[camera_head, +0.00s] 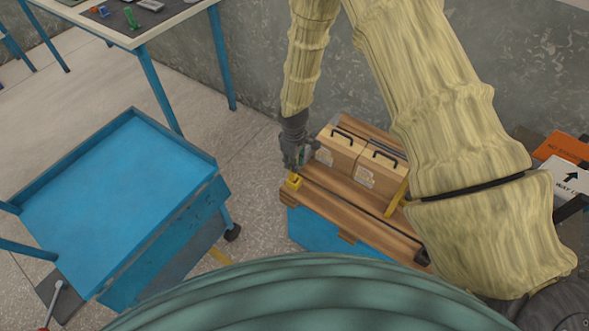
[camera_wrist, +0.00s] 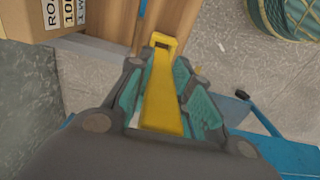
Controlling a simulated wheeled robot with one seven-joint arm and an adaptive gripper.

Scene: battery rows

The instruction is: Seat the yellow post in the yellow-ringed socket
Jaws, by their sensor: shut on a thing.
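My gripper (camera_head: 293,160) is at the left end of the wooden bench top, just above a yellow square piece (camera_head: 293,183), which looks like the yellow-ringed socket. In the wrist view my gripper (camera_wrist: 168,100) is shut on the yellow post (camera_wrist: 162,105), which runs lengthwise between the fingers. The far end of the post overlaps the yellow ring (camera_wrist: 163,37) at the bench edge. I cannot tell whether the tip is inside the ring or only in front of it. In the head view the gripper mostly hides the post.
Two cardboard boxes (camera_head: 378,173) with black handles stand on the bench top (camera_head: 340,204), right of my gripper. A slanted yellow bar (camera_head: 397,199) is farther right. A blue cart (camera_head: 120,190) with an empty top stands left, across a floor gap. A table (camera_head: 160,25) is behind.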

